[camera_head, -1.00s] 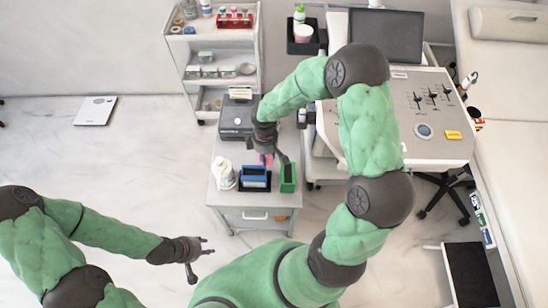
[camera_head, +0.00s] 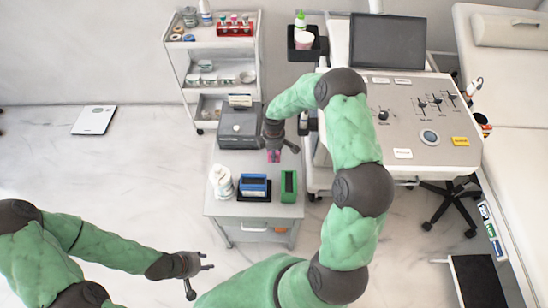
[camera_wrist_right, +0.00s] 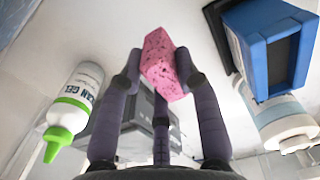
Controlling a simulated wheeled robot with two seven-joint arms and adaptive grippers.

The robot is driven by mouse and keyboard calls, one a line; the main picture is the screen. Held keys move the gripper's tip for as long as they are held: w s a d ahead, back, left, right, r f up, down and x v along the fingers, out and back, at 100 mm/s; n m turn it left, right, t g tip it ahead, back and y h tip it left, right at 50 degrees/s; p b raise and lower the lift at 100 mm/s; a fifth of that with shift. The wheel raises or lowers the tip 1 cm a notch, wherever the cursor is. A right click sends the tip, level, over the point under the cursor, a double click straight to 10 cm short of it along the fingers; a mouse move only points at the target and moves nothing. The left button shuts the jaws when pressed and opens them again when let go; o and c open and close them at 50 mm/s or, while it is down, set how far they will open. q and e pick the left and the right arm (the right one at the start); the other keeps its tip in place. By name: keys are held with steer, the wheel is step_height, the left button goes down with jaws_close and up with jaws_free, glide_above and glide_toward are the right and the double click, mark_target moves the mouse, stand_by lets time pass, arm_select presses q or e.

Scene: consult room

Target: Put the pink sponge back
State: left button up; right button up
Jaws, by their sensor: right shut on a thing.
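My right gripper (camera_head: 274,147) is shut on the pink sponge (camera_head: 274,156) above the small grey cart (camera_head: 233,208). In the right wrist view the speckled pink sponge (camera_wrist_right: 163,64) sits between the dark fingers (camera_wrist_right: 158,75). On the cart, nearer my body than the sponge, stand a blue holder (camera_head: 254,179) on a black base and a green holder (camera_head: 289,198) with a dark opening. The blue holder also shows in the right wrist view (camera_wrist_right: 250,50), apart from the sponge. My left gripper (camera_head: 206,267) is open and empty over the floor.
A white bottle (camera_head: 221,182) stands left of the blue holder. A dark grey device (camera_head: 240,127) sits at the cart's back. The console (camera_head: 430,125) is close on the right. A gel bottle with a green cap (camera_wrist_right: 75,105) shows in the right wrist view.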

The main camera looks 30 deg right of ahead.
steer(key=f, duration=0.1)
steer(key=w+d+f, duration=0.1)
steer(key=w+f+b, duration=0.1)
steer(key=shift+w+d+f, duration=0.15)
steer(key=shift+w+d, duration=0.05)
steer(key=shift+d, duration=0.05)
step_height(320, 180, down, 3)
steer(key=shift+w+f+b, duration=0.1)
steer(key=shift+f+b, duration=0.05)
steer(key=shift+b, duration=0.8)
steer(key=o, duration=0.5)
steer(key=shift+f, duration=0.15)
steer(key=o, duration=0.4)
